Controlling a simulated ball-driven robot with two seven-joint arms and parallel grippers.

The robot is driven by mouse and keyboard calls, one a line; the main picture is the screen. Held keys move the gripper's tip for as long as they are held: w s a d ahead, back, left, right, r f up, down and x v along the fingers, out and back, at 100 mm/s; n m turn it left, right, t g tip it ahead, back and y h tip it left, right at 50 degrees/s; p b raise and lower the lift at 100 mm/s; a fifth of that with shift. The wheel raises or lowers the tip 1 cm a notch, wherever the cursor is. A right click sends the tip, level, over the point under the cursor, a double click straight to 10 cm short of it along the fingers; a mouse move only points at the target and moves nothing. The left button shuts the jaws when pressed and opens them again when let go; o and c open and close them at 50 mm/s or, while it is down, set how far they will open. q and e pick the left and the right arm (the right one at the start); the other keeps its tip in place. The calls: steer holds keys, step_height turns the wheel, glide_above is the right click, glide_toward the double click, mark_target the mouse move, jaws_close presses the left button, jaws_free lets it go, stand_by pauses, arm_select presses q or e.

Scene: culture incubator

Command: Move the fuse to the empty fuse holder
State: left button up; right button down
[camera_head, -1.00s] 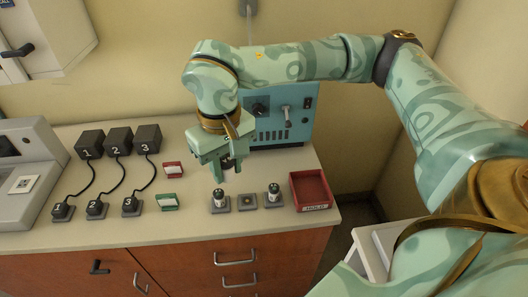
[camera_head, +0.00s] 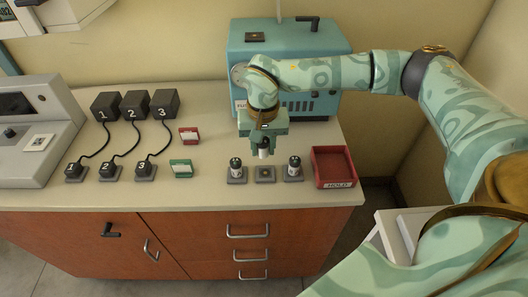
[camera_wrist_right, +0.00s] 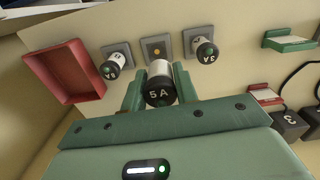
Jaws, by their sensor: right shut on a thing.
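My right gripper (camera_head: 264,146) is shut on a fuse (camera_head: 264,153) with a pale body. In the right wrist view the gripper (camera_wrist_right: 160,92) holds this fuse (camera_wrist_right: 160,88) between its fingers, and its dark cap reads 5A. The empty fuse holder (camera_head: 265,174) is a grey square plate with a small brass-coloured centre. It lies just in front of the held fuse, in the middle of a row of three, and shows bare in the wrist view (camera_wrist_right: 156,51). The fuse appears above the holder; the exact gap is unclear. My left gripper is out of view.
Fuses stand in the left holder (camera_head: 236,170) and the right holder (camera_head: 294,168), close on both sides. A red tray (camera_head: 333,167) is at the right. Green (camera_head: 181,169) and red (camera_head: 189,135) card stands are at the left. A blue machine (camera_head: 285,50) stands behind.

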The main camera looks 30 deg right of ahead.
steer(key=shift+w+d+f+m, duration=0.25)
steer(key=shift+d+f, duration=0.25)
steer(key=shift+f, duration=0.3)
steer(key=shift+s+f, duration=0.1)
step_height(320, 180, down, 6)
steer(key=b, duration=0.5)
steer(key=shift+r, duration=0.25)
steer(key=shift+a+p, duration=0.1)
steer(key=shift+p, duration=0.2)
stand_by(0.9)
steer(key=shift+s+p, duration=0.1)
steer(key=shift+p, duration=0.25)
